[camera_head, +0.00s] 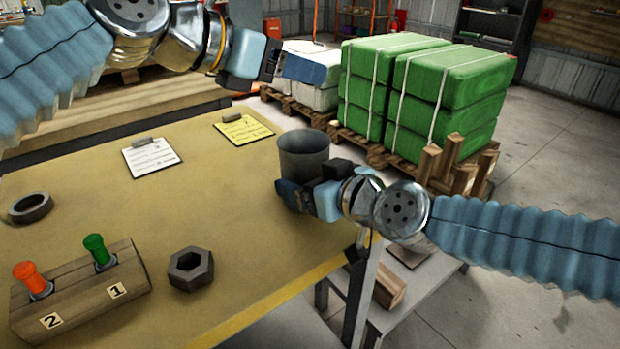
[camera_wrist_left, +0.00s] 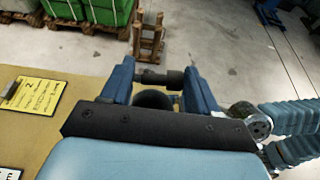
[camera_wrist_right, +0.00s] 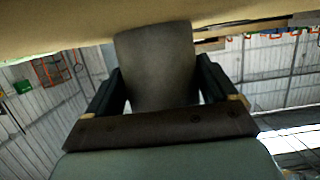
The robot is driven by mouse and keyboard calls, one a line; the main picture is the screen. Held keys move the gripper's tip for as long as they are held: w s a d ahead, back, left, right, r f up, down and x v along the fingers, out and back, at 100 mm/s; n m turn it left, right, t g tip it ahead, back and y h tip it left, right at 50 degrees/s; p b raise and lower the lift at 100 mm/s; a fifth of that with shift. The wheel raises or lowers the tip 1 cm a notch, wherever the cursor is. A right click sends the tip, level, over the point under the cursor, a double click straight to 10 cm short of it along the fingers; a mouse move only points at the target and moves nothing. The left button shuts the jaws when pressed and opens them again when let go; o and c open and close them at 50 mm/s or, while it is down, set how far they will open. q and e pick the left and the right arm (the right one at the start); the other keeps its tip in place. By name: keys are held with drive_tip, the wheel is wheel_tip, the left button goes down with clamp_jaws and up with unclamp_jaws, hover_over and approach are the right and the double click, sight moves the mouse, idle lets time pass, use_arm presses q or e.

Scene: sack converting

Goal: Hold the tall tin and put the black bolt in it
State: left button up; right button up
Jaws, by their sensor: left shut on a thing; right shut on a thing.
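The tall grey tin (camera_head: 303,158) stands upright near the table's right edge. My right gripper (camera_head: 308,197) is shut on its lower part from the right; the tin (camera_wrist_right: 155,65) shows between the fingers in the right wrist view. My left gripper (camera_head: 300,68) is raised above the table, higher than the tin in the head view. In the left wrist view it is shut on the black bolt (camera_wrist_left: 174,79), which lies crosswise between the fingertips. A dark round shape below it there seems to be the tin's mouth. The bolt is not clearly visible in the head view.
A large dark nut (camera_head: 191,268), a ring (camera_head: 31,207) and a wooden block (camera_head: 85,290) with orange and green pegs are on the table (camera_head: 235,205). Two clipboards (camera_head: 150,157) (camera_head: 243,129) lie further back. Green sacks (camera_head: 450,90) stand on pallets beyond.

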use_arm(q)
drive_tip(key=shift+w+a, duration=0.15)
drive_tip(key=shift+w, duration=0.05)
wheel_tip(320, 180, down, 9)
drive_tip(key=shift+f, duration=0.2)
idle(4.4)
drive_tip(key=o, duration=0.8)
drive_tip(key=shift+o, duration=0.2)
drive_tip(key=o, duration=0.5)
drive_tip(key=v, duration=1.2)
use_arm(e)
drive_tip(key=o, duration=0.8)
